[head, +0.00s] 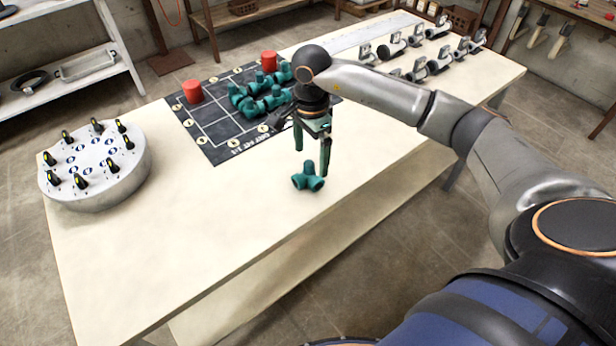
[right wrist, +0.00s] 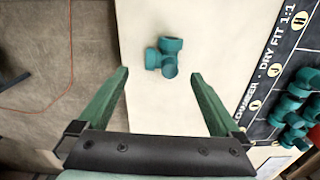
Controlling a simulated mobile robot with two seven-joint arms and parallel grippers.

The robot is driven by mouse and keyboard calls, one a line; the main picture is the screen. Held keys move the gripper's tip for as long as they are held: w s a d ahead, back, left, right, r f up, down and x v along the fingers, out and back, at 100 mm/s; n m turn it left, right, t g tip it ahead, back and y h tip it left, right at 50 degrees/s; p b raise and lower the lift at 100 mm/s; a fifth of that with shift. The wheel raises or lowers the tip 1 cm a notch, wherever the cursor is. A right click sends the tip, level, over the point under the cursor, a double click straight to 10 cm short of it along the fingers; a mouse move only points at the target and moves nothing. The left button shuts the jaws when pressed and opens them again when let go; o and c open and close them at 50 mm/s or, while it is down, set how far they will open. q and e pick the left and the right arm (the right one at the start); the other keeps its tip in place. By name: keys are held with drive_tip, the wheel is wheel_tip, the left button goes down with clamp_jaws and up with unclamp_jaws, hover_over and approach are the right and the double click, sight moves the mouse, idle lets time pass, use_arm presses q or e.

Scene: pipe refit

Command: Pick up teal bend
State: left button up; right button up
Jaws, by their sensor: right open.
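A single teal pipe fitting (head: 308,180) lies on the pale table in front of the dark mat, apart from the other teal pieces. It shows several short sockets, so I cannot tell for sure that it is a plain bend. My right gripper (head: 312,160) points down, open and empty, just above and behind it. In the right wrist view the fitting (right wrist: 164,57) lies ahead of the gap between the open fingertips (right wrist: 160,73), with no visible contact. My left gripper is out of view.
The dark printed mat (head: 217,150) carries a cluster of teal fittings (head: 258,100) and two red cylinders (head: 193,91) (head: 269,61). A round grey stand (head: 125,185) with black-and-yellow pegs is at the left. Grey clamps (head: 415,68) line the back right.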

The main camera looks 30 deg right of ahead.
sight(311, 166)
wheel_tip(311, 166, down, 7)
drive_tip(key=shift+w+d+r+p, duration=0.15)
drive_tip(key=shift+p, duration=0.25)
drive_tip(key=c, duration=1.4)
drive_tip(key=shift+r, duration=0.15)
drive_tip(key=shift+r, duration=0.5)
drive_tip(key=w+r+b, duration=0.1)
drive_tip(key=w+r, duration=0.3)
drive_tip(key=w+r+b, duration=0.1)
drive_tip(key=w+r, duration=0.3)
drive_tip(key=w, duration=0.1)
drive_tip(key=w+r+b, duration=0.1)
drive_tip(key=w+r, duration=0.2)
drive_tip(key=w, duration=0.2)
drive_tip(key=shift+d+r, duration=0.25)
drive_tip(key=shift+r, duration=0.15)
